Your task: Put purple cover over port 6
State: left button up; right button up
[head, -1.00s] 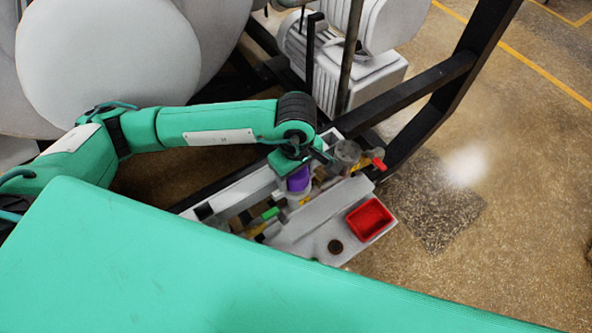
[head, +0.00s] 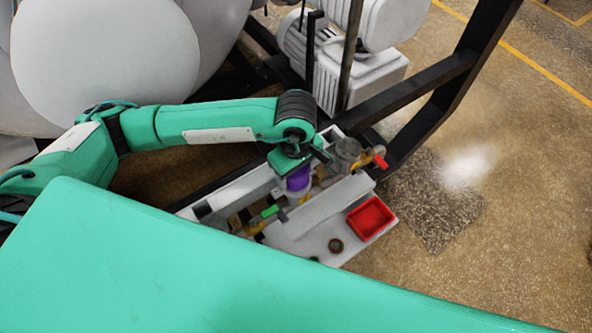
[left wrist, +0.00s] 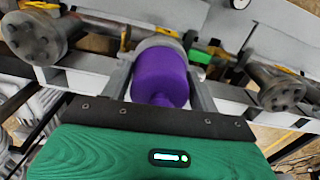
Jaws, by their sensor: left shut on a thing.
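The purple cover (head: 299,181) is held in my left gripper (head: 296,168), above the pipe rail. In the left wrist view the purple cover (left wrist: 160,78) sits between the two grey fingers of my left gripper (left wrist: 162,72), which is shut on it. A pale round collar (left wrist: 160,43) shows at the cover's far end, in line with it. The cover appears to be at or around this port; how far it is seated is hidden. No number is readable, so I cannot tell which port is 6. My right gripper is not in view.
A metal flanged port (left wrist: 35,38) stands on the left and another port (left wrist: 277,88) on the right. A red tray (head: 370,218) and a small dark ring (head: 335,245) lie on the grey shelf. A black frame beam (head: 412,92) runs behind.

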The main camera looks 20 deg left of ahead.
pick_arm(q)
jog(key=shift+f+b, duration=0.2)
jog(key=shift+b, duration=0.15)
dwell(0.4)
jog(key=o, duration=1)
jog(key=shift+o, duration=0.2)
jog(key=shift+r, duration=0.1)
notch_tip(320, 180, up, 12)
jog(key=b, duration=0.4)
jog(key=shift+r, duration=0.85)
